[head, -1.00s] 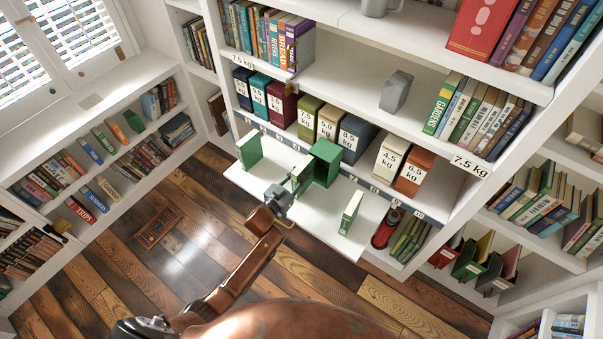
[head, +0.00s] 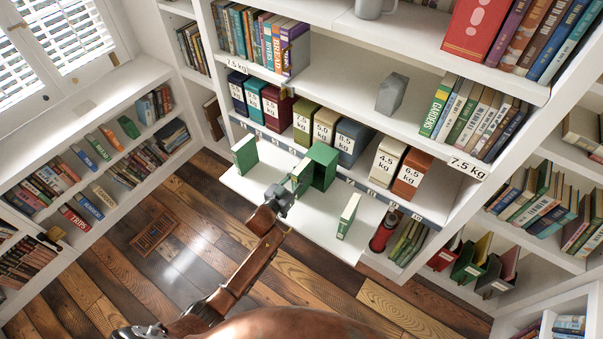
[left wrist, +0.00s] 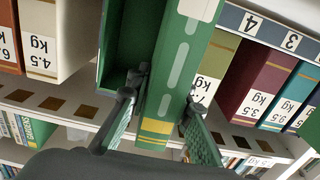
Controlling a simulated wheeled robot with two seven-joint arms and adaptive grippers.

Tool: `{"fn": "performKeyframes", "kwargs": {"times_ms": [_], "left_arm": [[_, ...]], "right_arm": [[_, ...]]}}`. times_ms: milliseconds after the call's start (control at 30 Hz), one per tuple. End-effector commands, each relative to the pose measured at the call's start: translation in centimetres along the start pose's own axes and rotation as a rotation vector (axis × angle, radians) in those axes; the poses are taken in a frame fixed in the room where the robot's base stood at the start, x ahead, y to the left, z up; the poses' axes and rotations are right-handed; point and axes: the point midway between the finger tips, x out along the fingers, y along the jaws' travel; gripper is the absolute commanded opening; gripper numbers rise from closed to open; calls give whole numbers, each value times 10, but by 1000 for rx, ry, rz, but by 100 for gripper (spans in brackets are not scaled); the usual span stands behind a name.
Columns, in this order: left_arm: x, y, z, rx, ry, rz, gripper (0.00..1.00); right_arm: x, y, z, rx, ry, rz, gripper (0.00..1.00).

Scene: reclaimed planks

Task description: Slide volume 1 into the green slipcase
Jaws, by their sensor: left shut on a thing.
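The green slipcase (head: 325,163) stands on the pulled-out white shelf board; in the left wrist view its dark open inside (left wrist: 118,68) faces me. My left gripper (head: 293,192) is shut on a green book (head: 301,178), in front of the slipcase and slightly left of it. In the left wrist view my left gripper (left wrist: 165,108) has a finger on each side of the book's spine (left wrist: 172,75), which has a yellow band. Its volume number is not readable. The book overlaps the slipcase mouth in that view; I cannot tell whether its far edge is inside. My right gripper is not in view.
Another green book or case (head: 245,153) stands at the board's left end. A thin pale-green book (head: 348,214) stands to the right. Weight-labelled boxes (head: 388,160) line the shelf behind. The white board (head: 315,213) is bare between these.

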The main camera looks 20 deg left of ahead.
Motion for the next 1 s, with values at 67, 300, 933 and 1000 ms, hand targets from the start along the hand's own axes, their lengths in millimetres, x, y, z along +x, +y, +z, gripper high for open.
{"fn": "performKeyframes", "kwargs": {"times_ms": [67, 300, 933, 1000], "left_arm": [[2, 0, -1, 0, 2, 0, 0], [8, 0, 0, 0, 2, 0, 0], [14, 0, 0, 0, -1, 0, 40], [14, 0, 0, 0, 0, 0, 40]], "right_arm": [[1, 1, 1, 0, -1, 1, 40], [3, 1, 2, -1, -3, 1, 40], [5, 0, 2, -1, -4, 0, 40], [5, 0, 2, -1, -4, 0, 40]]}}
